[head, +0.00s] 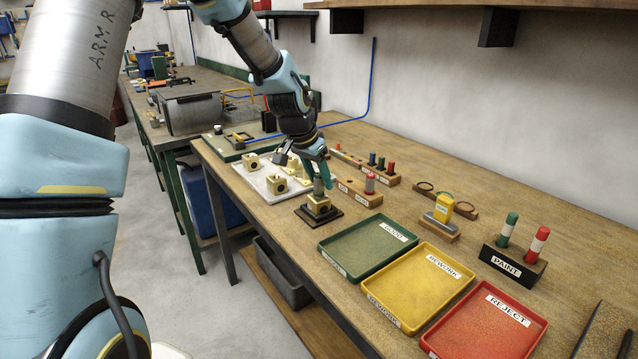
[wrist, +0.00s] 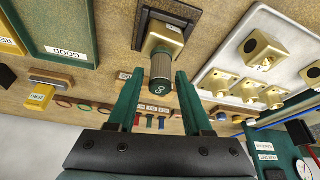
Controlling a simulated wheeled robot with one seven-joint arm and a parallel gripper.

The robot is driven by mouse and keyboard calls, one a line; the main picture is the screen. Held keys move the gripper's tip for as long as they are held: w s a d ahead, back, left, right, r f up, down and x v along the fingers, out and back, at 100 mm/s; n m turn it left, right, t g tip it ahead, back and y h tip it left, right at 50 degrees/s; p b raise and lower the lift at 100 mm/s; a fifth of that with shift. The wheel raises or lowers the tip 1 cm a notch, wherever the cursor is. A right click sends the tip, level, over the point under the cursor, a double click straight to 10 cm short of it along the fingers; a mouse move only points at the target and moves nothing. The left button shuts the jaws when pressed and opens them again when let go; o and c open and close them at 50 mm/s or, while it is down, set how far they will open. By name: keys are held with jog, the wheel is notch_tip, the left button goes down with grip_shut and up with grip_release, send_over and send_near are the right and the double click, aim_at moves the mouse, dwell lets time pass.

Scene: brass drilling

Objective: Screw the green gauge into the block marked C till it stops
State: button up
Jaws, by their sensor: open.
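A brass block (head: 318,206) sits in a dark square fixture on the bench; it also shows in the wrist view (wrist: 167,32). Its pale label is too small to read. A gauge with a grey knurled body (wrist: 161,66) and a dark green end stands upright in the top of the block; it also shows in the head view (head: 318,186). How deep its thread sits cannot be told. My gripper (wrist: 160,76) is open, with its two green fingers on either side of the gauge and visible gaps between. In the head view my gripper (head: 322,172) is over the block.
A pale tray (head: 262,188) with several brass blocks lies left of the fixture. A wooden rack (head: 358,192) with a red-topped gauge stands close on the right. Green (head: 340,262), yellow (head: 385,312) and red (head: 440,345) trays lie in front.

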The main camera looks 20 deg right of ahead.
jog(key=n+b, duration=0.1)
jog(key=n, duration=0.1)
jog(key=n+t+y+b, duration=0.1)
jog(key=n, duration=0.2)
jog(key=shift+d+f+t+b, duration=0.1)
jog(key=shift+t+b, duration=0.2)
jog(key=shift+b, duration=0.05)
jog(key=n+y, duration=0.1)
jog(key=n, duration=0.2)
jog(key=shift+n+t, duration=0.3)
jog(key=shift+w+n+y+p, duration=0.15)
jog(key=shift+n+y+p, duration=0.3)
jog(key=shift+n, duration=0.45)
